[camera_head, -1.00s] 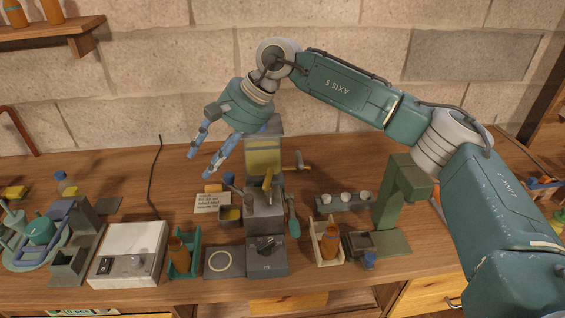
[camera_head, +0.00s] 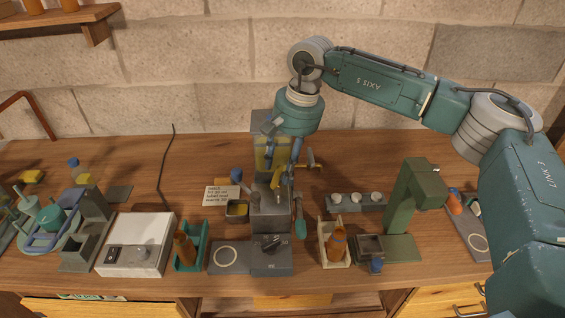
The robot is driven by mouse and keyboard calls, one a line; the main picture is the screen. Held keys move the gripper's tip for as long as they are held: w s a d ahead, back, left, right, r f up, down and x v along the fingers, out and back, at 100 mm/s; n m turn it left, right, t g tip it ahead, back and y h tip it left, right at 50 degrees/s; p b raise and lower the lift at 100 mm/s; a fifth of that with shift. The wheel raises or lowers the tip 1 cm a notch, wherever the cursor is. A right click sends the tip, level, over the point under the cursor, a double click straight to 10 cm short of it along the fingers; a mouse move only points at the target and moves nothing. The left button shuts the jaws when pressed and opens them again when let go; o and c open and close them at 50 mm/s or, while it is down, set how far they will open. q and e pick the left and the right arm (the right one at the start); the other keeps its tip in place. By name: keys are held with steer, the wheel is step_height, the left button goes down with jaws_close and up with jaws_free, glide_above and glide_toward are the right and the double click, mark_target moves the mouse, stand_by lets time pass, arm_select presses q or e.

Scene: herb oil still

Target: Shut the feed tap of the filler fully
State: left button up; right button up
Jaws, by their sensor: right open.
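The filler (camera_head: 271,262) is a grey machine in the middle of the bench, with a clear tank of yellow liquid at its upper back. A yellow lever (camera_head: 312,166) sticks out to the right of the tank. Another yellow part shows at the filler's front, partly behind my fingers. I cannot tell for sure which is the feed tap, nor its setting. My right gripper (camera_head: 272,163) is open and empty. It points down in front of the tank, left of the side lever, and hides part of the tank. I cannot tell whether it touches anything. My left gripper is out of view.
A white device (camera_head: 137,245) and a teal holder with a brown bottle (camera_head: 185,249) stand left of the filler. To its right are a wooden holder with a brown bottle (camera_head: 337,243) and a green press (camera_head: 405,205). A note (camera_head: 222,195) lies left of it.

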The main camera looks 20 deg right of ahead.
steer(key=shift+a+f, duration=0.2)
steer(key=shift+f, duration=0.4)
steer(key=shift+d, duration=0.1)
jaws_close()
